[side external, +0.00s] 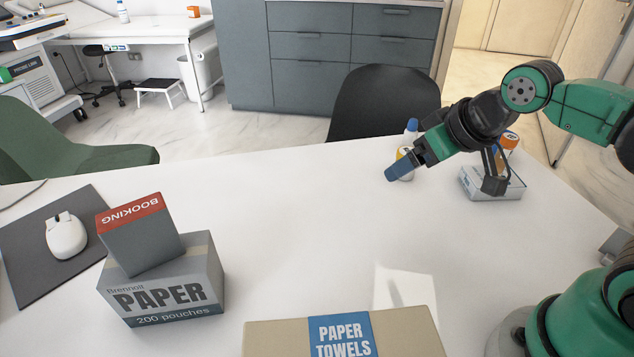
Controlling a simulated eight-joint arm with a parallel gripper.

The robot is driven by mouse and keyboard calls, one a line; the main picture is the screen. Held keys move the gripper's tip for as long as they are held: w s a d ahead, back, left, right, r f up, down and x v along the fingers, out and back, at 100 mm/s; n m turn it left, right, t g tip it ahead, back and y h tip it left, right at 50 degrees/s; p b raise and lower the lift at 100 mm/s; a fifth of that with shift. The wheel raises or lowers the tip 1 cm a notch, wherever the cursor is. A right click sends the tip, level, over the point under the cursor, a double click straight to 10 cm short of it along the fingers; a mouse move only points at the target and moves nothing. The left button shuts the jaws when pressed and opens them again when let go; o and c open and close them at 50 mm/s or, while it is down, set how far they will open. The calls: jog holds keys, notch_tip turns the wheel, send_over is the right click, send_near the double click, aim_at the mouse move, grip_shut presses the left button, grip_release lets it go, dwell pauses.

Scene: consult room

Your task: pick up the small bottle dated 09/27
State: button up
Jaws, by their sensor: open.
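My gripper (397,168), with blue fingers, is over the far right part of the white table, pointing down and to the left. It is open; from this side its fingers overlap, so the gap is hard to see. A small bottle with a yellow-orange band (404,152) stands right behind the fingers and is partly hidden by them. A blue-capped bottle (412,126) shows just behind it. An orange bottle with an orange cap (510,139) is at the right, partly behind my arm. No date is readable on any bottle. I cannot tell whether the fingers touch a bottle.
A pale box or tray (510,193) is under my wrist at the right. A paper pouches box (165,290) with a booking box (140,240) on it stands at left, near a mouse (66,238). A paper towels box (280,343) is in front. The table's middle is clear.

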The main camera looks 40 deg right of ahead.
notch_tip(320, 180, up, 4)
jog(key=n+t+h, duration=0.2)
jog(key=n+t, duration=0.4)
jog(key=n, duration=2.8)
send_over(406, 133)
jog(key=s+d, duration=0.1)
jog(key=s, duration=0.3)
notch_tip(406, 133, down, 2)
notch_tip(406, 133, down, 14)
jog(key=shift+r, duration=0.2)
jog(key=shift+w+f, duration=0.2)
jog(key=shift+f, duration=0.1)
jog(key=shift+x, duration=2.7)
grip_shut()
jog(key=shift+r, duration=0.15)
